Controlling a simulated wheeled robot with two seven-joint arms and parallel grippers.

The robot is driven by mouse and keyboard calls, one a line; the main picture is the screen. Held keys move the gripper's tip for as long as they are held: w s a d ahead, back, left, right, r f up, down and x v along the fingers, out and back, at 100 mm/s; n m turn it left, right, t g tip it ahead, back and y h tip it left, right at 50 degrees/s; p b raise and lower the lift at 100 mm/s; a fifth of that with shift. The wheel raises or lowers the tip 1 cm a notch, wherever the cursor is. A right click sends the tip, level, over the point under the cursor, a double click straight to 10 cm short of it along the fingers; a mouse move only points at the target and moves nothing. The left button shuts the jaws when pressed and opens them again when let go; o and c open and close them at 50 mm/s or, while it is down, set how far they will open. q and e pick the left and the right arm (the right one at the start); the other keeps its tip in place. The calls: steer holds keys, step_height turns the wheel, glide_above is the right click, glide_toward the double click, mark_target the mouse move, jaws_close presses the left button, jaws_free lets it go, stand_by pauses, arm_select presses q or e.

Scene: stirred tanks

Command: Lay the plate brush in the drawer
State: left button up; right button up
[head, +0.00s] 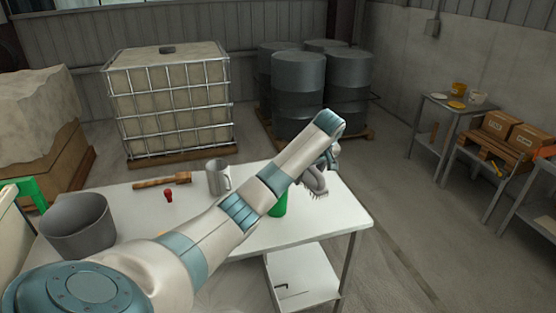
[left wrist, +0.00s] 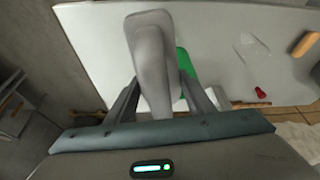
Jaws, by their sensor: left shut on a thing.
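My left gripper (head: 318,178) is shut on a grey brush (head: 316,184), held over the right part of the white table (head: 320,225). In the head view small bristles seem to show under it, so I take it for the plate brush. In the left wrist view the brush (left wrist: 150,60) is a long rounded grey block between the two fingers. A green thing (head: 278,206) stands on the table behind my forearm; it also shows beside the brush in the left wrist view (left wrist: 185,65). I cannot make out a drawer for certain. My right gripper is out of view.
A grey bucket (head: 76,225), a wooden tool (head: 160,182), a small red thing (head: 168,196) and a metal mug (head: 218,178) are on the table. A white lower surface (head: 305,270) with a dark bar shows below. Drums (head: 298,95) stand behind.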

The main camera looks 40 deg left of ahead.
arm_select(q)
steer(key=s+d+r+m+t+h, duration=0.1)
steer(key=s+d+r+m, duration=0.2)
steer(key=d, duration=0.4)
steer(key=s+d+r+m+h, duration=0.1)
steer(key=s+d+r+m, duration=0.15)
steer(key=d, duration=0.45)
steer(key=s+d+r+m+t, duration=0.1)
steer(key=s+d+r+m, duration=0.15)
steer(key=d, duration=0.45)
steer(key=s+d+f+m+h+b, duration=0.1)
steer(key=s+d+f+m+b, duration=0.1)
steer(key=s+d+f+b, duration=0.2)
steer(key=s+d+f+m+h+b, duration=0.1)
steer(key=s+d+f+m+b, duration=0.2)
steer(key=s+f+b, duration=0.3)
step_height(320, 180, down, 3)
steer(key=shift+s+d+r+b, duration=0.1)
steer(key=shift+s+d+b, duration=0.2)
steer(key=shift+b, duration=0.6)
steer(key=shift+w, duration=0.1)
